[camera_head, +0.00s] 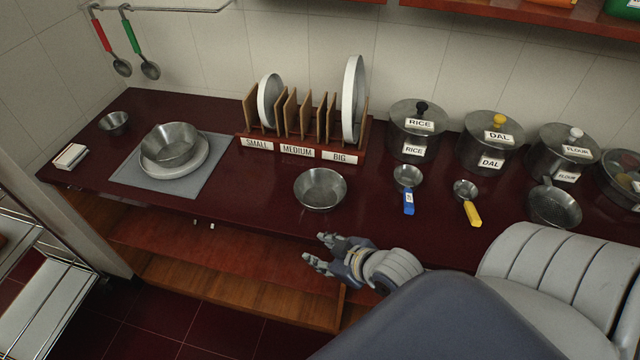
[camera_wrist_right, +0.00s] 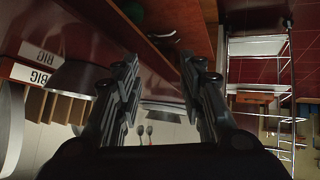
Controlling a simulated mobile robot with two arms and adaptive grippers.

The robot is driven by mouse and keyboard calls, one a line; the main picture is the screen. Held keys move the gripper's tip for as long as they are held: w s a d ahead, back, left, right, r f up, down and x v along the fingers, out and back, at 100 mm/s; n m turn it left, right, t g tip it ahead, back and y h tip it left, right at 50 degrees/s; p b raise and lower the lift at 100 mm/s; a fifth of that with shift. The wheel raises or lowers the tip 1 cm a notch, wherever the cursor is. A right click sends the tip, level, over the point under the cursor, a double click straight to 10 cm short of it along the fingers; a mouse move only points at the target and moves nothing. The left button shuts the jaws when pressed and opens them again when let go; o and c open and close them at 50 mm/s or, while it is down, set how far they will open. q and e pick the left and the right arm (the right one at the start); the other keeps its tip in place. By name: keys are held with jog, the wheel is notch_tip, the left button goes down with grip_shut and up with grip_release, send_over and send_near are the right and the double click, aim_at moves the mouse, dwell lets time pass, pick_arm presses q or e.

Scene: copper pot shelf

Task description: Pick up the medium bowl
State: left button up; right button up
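Three metal bowls show in the head view. The middle-sized one, which I take as the medium bowl (camera_head: 320,189), stands upright and empty on the dark red counter, in front of the plate rack. A larger bowl (camera_head: 170,144) sits on a white plate (camera_head: 202,160) on a grey mat. A small bowl (camera_head: 113,123) is at the far left. My right gripper (camera_head: 316,248) is open and empty, in front of and below the medium bowl, apart from it, near the counter's front edge. Its spread fingers (camera_wrist_right: 160,68) show in the right wrist view. My left gripper is not in view.
A wooden rack (camera_head: 294,149) labelled SMALL, MEDIUM, BIG holds two plates behind the bowl. Labelled pots (camera_head: 415,132) line the right back. Blue-handled (camera_head: 409,203) and yellow-handled (camera_head: 473,212) scoops lie right of the bowl. The counter between mat and bowl is clear.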

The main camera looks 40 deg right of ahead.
aim_at(298, 196)
jog(key=w+d+r+n+t, duration=0.1)
jog(key=w+d+r+t, duration=0.3)
jog(key=d+r, duration=0.1)
jog(key=shift+w+r, duration=0.1)
jog(key=shift+w, duration=0.3)
jog(key=shift+w+d+r, duration=0.1)
jog(key=shift+w+r, duration=0.1)
jog(key=shift+w, duration=0.45)
jog(key=x, duration=0.4)
jog(key=shift+w+f+p, duration=0.1)
jog(key=shift+w+p, duration=0.05)
jog(key=shift+p, duration=0.25)
jog(key=shift+w+f+p, duration=0.3)
jog(key=shift+w, duration=0.35)
jog(key=x, duration=0.4)
jog(key=shift+a+f+p, duration=0.2)
jog(key=shift+f+p, duration=0.1)
jog(key=shift+p, duration=0.1)
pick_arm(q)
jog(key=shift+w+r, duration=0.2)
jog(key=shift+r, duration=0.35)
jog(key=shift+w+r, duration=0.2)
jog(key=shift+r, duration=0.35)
pick_arm(e)
jog(key=shift+s, duration=0.1)
grip_shut()
